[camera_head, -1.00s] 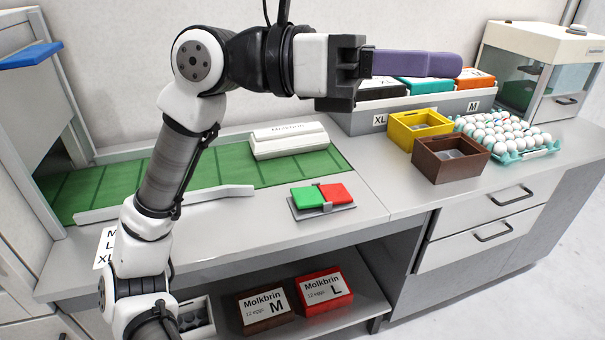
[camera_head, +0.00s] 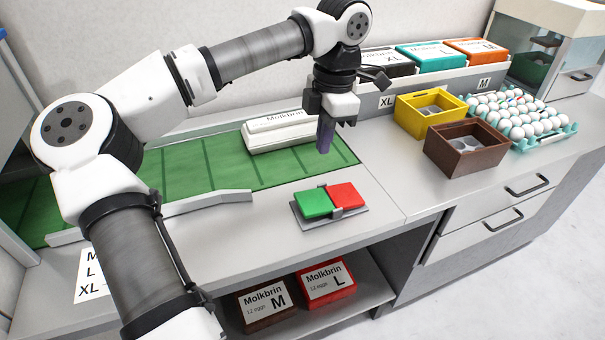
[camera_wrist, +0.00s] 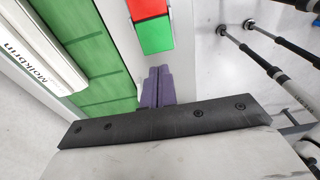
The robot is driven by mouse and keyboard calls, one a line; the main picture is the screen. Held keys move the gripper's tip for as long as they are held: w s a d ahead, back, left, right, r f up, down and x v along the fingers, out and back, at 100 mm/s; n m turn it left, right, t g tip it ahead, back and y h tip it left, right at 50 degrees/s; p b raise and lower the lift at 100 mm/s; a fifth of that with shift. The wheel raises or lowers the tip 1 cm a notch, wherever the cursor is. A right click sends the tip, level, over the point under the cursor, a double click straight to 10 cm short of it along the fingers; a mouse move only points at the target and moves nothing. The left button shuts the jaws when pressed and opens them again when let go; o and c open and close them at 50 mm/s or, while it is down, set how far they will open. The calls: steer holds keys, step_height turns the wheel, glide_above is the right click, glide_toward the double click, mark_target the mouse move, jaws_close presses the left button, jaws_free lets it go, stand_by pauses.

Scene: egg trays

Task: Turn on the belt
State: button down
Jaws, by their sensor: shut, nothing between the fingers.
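The green belt (camera_head: 190,178) runs along the back of the left counter. A switch with a green button (camera_head: 312,204) and a red button (camera_head: 346,196) sits on a grey plate in front of the belt's right end. My gripper (camera_head: 324,149) points down above the right end of the belt, behind the buttons in the head view. Its purple fingers are shut and empty, and it is clear of the switch. In the wrist view the purple fingertips (camera_wrist: 158,73) lie together just below the green button (camera_wrist: 156,35), with the red button (camera_wrist: 147,8) beyond it.
A white Molkbrin egg carton (camera_head: 278,132) lies on the belt beside my gripper. A yellow box (camera_head: 430,108), a brown box (camera_head: 466,150) and a tray of eggs (camera_head: 567,131) stand to the right. The counter around the switch is clear.

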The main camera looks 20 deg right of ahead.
mark_target(309, 202)
steer(key=shift+w+a, duration=0.2)
steer(key=shift+w, duration=0.2)
steer(key=f+p, duration=0.1)
steer(key=f, duration=0.3)
steer(key=a+f+p, duration=0.1)
steer(key=f, duration=0.4)
steer(key=f+p, duration=0.1)
steer(key=f, duration=0.4)
steer(key=shift+a+p, duration=0.35)
steer(key=shift+p, duration=0.05)
